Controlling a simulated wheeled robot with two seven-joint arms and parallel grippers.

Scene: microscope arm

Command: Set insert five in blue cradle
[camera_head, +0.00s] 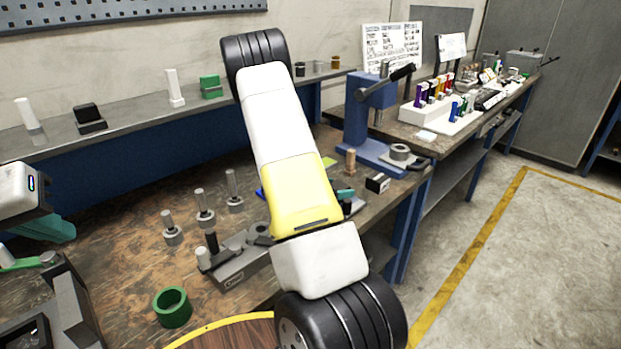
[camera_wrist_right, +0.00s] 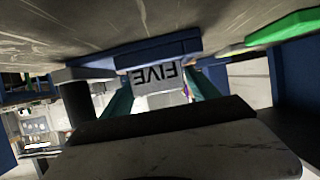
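A block face marked FIVE (camera_wrist_right: 156,77), taken as insert five, shows upside down in the right wrist view. It lies between the two teal fingers of my right gripper (camera_wrist_right: 160,90); I cannot tell whether they press on it. A blue block (camera_wrist_right: 145,50), perhaps the blue cradle, is close by it. In the head view my arm hides most of this spot; my right gripper (camera_head: 344,194) shows only as a teal bit, and a blue edge (camera_head: 262,192) shows left of the arm. My left gripper (camera_head: 42,229) is at the far left, its finger gap unclear.
A blue press (camera_head: 368,115) and a small black box with a white face (camera_head: 378,183) stand to the right. Several posts on round bases (camera_head: 204,208), a grey fixture (camera_head: 240,260) and a green ring (camera_head: 172,306) stand left of my arm.

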